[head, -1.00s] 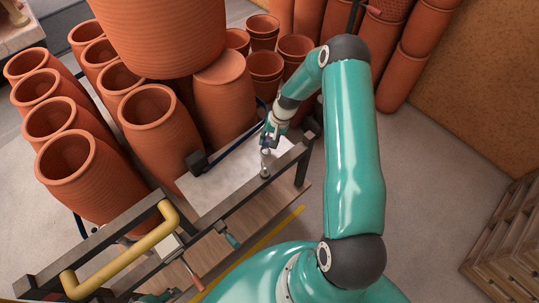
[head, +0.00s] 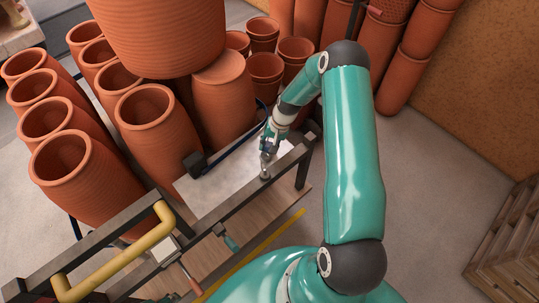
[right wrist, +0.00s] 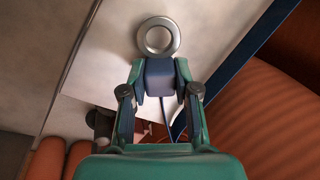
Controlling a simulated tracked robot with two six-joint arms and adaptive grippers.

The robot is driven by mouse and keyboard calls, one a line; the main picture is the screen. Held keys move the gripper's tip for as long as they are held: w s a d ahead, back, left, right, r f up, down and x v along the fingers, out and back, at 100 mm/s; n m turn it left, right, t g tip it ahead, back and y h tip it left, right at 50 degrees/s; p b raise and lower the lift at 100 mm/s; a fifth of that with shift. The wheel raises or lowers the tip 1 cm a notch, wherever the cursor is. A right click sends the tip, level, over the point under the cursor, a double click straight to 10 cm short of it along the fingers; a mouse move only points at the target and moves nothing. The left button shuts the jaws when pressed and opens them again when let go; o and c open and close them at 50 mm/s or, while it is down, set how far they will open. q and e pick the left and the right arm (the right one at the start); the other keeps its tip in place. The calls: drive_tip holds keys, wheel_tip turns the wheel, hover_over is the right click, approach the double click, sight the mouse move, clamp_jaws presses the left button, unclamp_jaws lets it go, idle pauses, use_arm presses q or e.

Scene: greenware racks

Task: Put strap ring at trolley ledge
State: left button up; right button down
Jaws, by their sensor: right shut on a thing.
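The strap ring is a round metal ring (right wrist: 158,38), just beyond my right fingertips in the right wrist view. My right gripper (right wrist: 159,72) is shut, with a dark blue piece between its fingers next to the ring. In the head view my right gripper (head: 268,147) points down over the near side of the trolley's pale deck (head: 225,180), by its dark edge rail (head: 235,197). A small round grey thing (head: 265,174) shows at the rail just below the gripper. Contact there cannot be told. A wooden ledge (head: 265,208) runs along the rail's outer side. My left gripper is not in view.
Tall terracotta pots (head: 157,130) crowd the trolley's far and left sides. A yellow handle (head: 115,262) stands at the front left. Small tools with green (head: 230,242) and red handles are near the rail.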

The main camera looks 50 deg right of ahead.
drive_tip(key=shift+f+b, duration=0.45)
idle(0.3)
drive_tip(key=shift+c, duration=1.5)
unclamp_jaws()
drive_tip(key=shift+r, duration=0.15)
drive_tip(key=shift+v, duration=2.8)
